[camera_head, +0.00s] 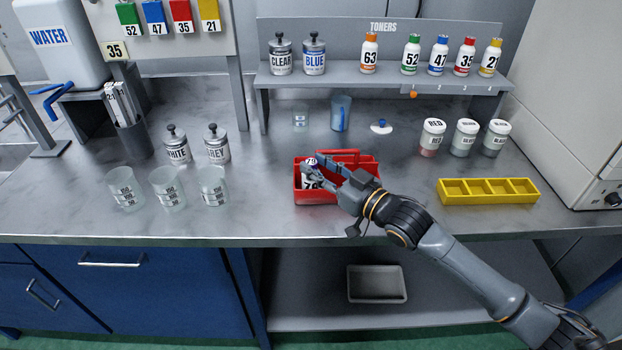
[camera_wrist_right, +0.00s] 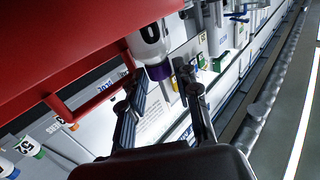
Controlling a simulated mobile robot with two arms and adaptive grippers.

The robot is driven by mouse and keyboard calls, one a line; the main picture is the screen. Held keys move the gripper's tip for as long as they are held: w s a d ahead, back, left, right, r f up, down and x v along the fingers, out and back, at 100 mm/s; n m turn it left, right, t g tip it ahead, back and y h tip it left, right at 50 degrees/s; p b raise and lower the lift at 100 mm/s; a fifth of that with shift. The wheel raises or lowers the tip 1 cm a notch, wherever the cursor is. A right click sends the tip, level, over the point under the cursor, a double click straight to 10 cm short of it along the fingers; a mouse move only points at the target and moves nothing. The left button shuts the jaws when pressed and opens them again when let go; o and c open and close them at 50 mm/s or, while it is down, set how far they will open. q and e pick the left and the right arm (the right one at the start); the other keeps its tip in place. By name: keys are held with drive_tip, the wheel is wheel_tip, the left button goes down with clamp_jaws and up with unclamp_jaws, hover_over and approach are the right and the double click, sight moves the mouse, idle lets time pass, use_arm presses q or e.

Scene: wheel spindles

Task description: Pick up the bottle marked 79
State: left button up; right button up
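The bottle marked 79 (camera_head: 310,183) is white and stands in the red carrier (camera_head: 318,198) near the front middle of the counter. My right gripper (camera_head: 314,168) is over its top and hides part of it. In the right wrist view the bottle (camera_wrist_right: 147,40) shows its white body and purple cap. The gripper's two fingers (camera_wrist_right: 160,80) are open, with the cap close to the gap between their tips. I see no clear contact. The red carrier (camera_wrist_right: 60,45) fills the upper left there. My left gripper is not in view.
A toner shelf (camera_head: 385,82) at the back holds several numbered bottles and two tins. A yellow tray (camera_head: 488,192) lies to the right. Glass beakers (camera_head: 167,188) and two tins (camera_head: 217,145) stand to the left. The counter between carrier and yellow tray is clear apart from my arm.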

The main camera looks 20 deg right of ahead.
drive_tip(key=shift+w+a, duration=0.25)
drive_tip(key=shift+w, duration=0.1)
drive_tip(key=shift+c, duration=0.2)
clamp_jaws()
drive_tip(key=shift+r, duration=0.1)
